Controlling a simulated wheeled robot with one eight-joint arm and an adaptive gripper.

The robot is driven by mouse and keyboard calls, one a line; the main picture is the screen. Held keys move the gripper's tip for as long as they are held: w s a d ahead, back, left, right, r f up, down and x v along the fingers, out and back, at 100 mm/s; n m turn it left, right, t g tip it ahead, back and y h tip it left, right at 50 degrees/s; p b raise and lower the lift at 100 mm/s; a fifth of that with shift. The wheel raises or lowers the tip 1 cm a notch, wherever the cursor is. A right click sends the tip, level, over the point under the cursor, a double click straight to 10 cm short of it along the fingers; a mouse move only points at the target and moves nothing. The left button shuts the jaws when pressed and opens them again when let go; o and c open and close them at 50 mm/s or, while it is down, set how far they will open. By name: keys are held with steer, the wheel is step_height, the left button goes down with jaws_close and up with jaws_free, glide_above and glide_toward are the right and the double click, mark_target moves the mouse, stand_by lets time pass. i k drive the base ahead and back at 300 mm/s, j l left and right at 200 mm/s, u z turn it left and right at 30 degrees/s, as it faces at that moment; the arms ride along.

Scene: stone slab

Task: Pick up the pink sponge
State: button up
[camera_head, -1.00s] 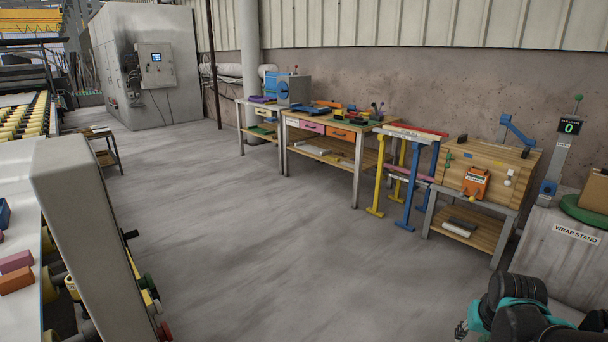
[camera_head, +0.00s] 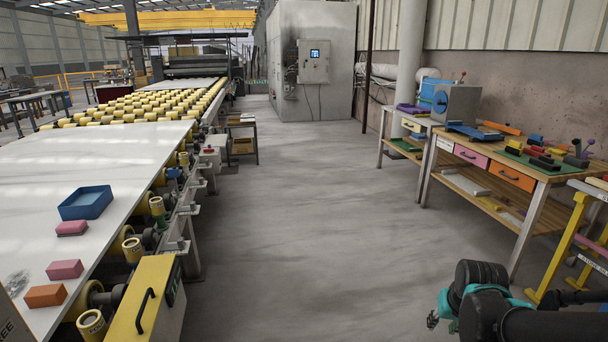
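Two pink blocks lie on the white stone slab (camera_head: 95,165) at the left. One pink block (camera_head: 72,228) is just in front of the blue tray (camera_head: 86,203). The other pink block (camera_head: 64,270) is nearer me, behind an orange block (camera_head: 45,296). I cannot tell which pink block is the sponge. My gripper (camera_head: 432,320) shows small at the lower right, beyond the teal part of my arm. It is over the floor, far from the pink blocks. Its fingers are too small to read.
The slab rests on a conveyor with yellow rollers (camera_head: 134,249); a yellow box with a black handle (camera_head: 137,305) stands at its near edge. A workbench (camera_head: 540,170) with tools and drawers is at the right. The grey floor (camera_head: 310,230) between them is clear.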

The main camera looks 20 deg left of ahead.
mark_target(74, 228)
steer(key=i+j+u, duration=0.1)
steer(key=i+u, duration=0.3)
steer(key=i, duration=0.2)
steer(key=i+l+u, duration=0.1)
steer(key=i+u, duration=0.3)
steer(key=i, duration=0.2)
steer(key=i+l+u, duration=0.35)
steer(key=i, duration=0.2)
steer(key=i+j, duration=0.05)
